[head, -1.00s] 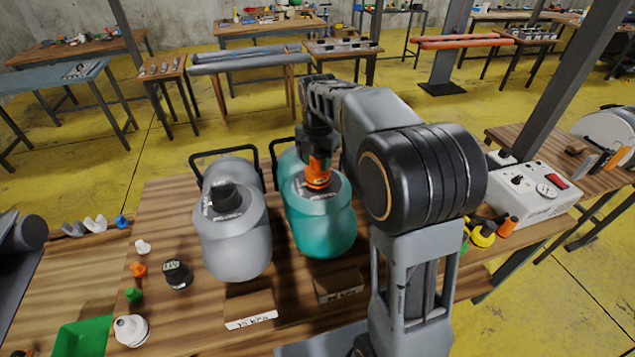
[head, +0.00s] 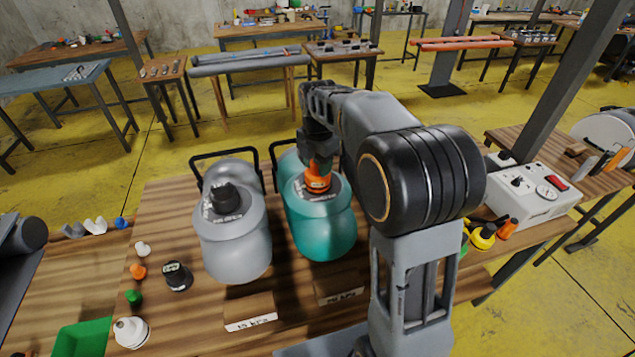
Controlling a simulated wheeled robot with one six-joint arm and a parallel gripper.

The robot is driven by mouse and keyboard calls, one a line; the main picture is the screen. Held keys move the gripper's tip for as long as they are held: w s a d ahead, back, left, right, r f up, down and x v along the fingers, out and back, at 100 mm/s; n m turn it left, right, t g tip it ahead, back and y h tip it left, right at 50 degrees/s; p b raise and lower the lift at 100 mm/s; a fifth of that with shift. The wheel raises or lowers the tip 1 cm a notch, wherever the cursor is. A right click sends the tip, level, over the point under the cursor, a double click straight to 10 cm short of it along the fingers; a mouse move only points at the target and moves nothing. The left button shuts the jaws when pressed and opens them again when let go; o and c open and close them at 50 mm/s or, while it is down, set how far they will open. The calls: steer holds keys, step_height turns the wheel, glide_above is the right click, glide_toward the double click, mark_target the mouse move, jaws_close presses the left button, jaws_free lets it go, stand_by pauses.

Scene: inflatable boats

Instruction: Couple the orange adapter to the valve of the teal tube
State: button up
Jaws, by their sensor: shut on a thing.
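The teal tube (head: 325,231) stands at the centre of the wooden bench in the head view, with its valve end facing up toward me. The orange adapter (head: 318,178) is upright at the valve on top of the teal tube. My gripper (head: 319,158) is shut on the adapter from above. The valve itself is hidden under the adapter, so I cannot tell whether the two are locked together.
A grey tube (head: 236,245) with a black valve cap stands close on the left. Wooden blocks with labels (head: 250,312) lie in front. Small coloured adapters (head: 134,297) and a black cap (head: 177,276) are at left. A white pump box (head: 530,195) stands right.

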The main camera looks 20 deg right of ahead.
steer(key=shift+m, duration=0.7)
steer(key=m, duration=0.3)
steer(key=shift+p, duration=0.4)
steer(key=shift+m, duration=0.5)
steer(key=m, duration=0.4)
steer(key=shift+p, duration=0.3)
steer(key=o, duration=1)
